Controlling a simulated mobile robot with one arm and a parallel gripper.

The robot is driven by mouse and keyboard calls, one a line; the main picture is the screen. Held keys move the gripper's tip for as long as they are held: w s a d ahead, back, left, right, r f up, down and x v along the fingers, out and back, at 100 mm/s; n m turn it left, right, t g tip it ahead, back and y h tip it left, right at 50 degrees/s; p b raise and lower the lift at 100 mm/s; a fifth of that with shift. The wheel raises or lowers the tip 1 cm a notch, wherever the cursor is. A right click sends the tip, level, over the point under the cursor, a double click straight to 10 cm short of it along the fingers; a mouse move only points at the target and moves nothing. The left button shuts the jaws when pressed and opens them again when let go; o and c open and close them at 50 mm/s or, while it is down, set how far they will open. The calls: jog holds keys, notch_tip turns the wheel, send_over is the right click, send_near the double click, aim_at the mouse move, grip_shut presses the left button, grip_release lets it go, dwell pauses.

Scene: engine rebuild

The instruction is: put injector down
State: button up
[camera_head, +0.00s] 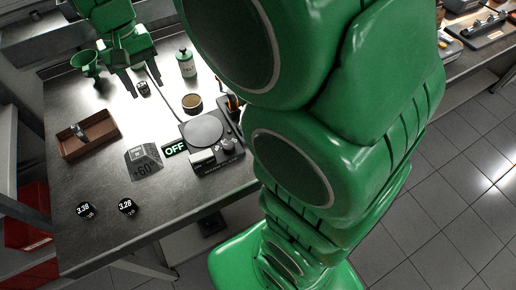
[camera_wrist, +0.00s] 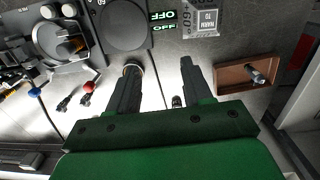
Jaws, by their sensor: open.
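My green gripper (camera_head: 147,91) is over the back of the metal bench, with dark fingers pointing down. In the wrist view its two fingers (camera_wrist: 158,66) are spread wide, with nothing clamped between them. A small dark part with a pale top (camera_head: 143,88) stands on the bench between the fingers; it also shows in the wrist view (camera_wrist: 177,101), nearer the right finger and apart from it. It may be the injector, but it is too small to be sure. A metal cylindrical part (camera_head: 78,131) lies in the brown tray (camera_head: 92,146), also seen in the wrist view (camera_wrist: 258,77).
A round-plated device (camera_head: 203,130), an OFF sign (camera_head: 174,149) and a grey block (camera_head: 143,161) stand mid-bench. A green bottle (camera_head: 186,64), a round tin (camera_head: 192,103) and a green cup (camera_head: 86,63) are near the gripper. Two black dials (camera_head: 126,207) sit at the front.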

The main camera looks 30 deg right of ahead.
jog(key=s+d+f, duration=0.1)
jog(key=s+d, duration=0.3)
jog(key=s, duration=0.4)
jog(key=s+d+f, duration=0.1)
jog(key=s+d, duration=0.4)
jog(key=s, duration=0.3)
jog(key=s+d+f+g, duration=0.1)
jog(key=s+d, duration=0.4)
jog(key=s, duration=0.4)
jog(key=shift+f+m, duration=0.35)
jog(key=shift+m, duration=0.05)
jog(key=shift+o, duration=0.5)
jog(key=shift+s, duration=0.1)
